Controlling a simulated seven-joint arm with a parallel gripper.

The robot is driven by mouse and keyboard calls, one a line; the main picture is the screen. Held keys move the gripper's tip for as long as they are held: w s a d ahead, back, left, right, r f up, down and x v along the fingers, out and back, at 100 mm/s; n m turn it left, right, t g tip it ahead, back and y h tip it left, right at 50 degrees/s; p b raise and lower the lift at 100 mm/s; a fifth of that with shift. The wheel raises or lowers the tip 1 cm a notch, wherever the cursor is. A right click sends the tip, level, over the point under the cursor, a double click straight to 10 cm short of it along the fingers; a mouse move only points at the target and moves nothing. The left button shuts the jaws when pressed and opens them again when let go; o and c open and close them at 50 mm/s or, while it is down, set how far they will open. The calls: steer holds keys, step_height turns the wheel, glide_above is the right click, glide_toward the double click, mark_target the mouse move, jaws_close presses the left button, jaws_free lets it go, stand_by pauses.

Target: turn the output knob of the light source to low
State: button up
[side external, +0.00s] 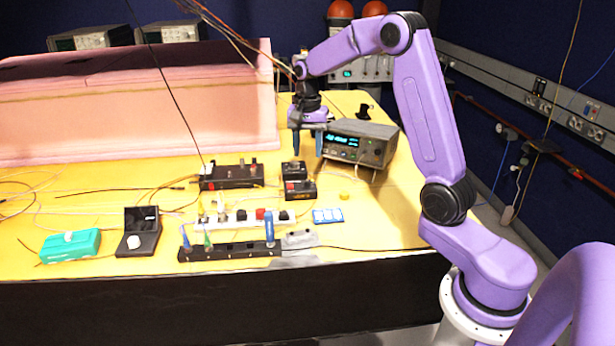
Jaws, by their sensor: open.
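A grey bench instrument (367,131) with a lit cyan display stands on the yellow table at the back right; it looks like the light source. Small controls show on its front panel, but I cannot tell which is the output knob or where it is set. My gripper (308,143) points down at the left end of this instrument, with its two blue fingers apart and nothing seen between them. I cannot tell whether a finger touches the casing.
A pink foam wall (140,110) stands at the back left. Black boxes (232,176), a power strip (245,217), a black rack (228,251), a teal box (70,245) and a black unit with a white knob (139,232) crowd the front. Cables cross the left side and hang near my gripper.

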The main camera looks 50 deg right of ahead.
mark_target(307, 181)
step_height(307, 181, down, 9)
steer(key=shift+f, duration=0.1)
stand_by(0.3)
jaws_close()
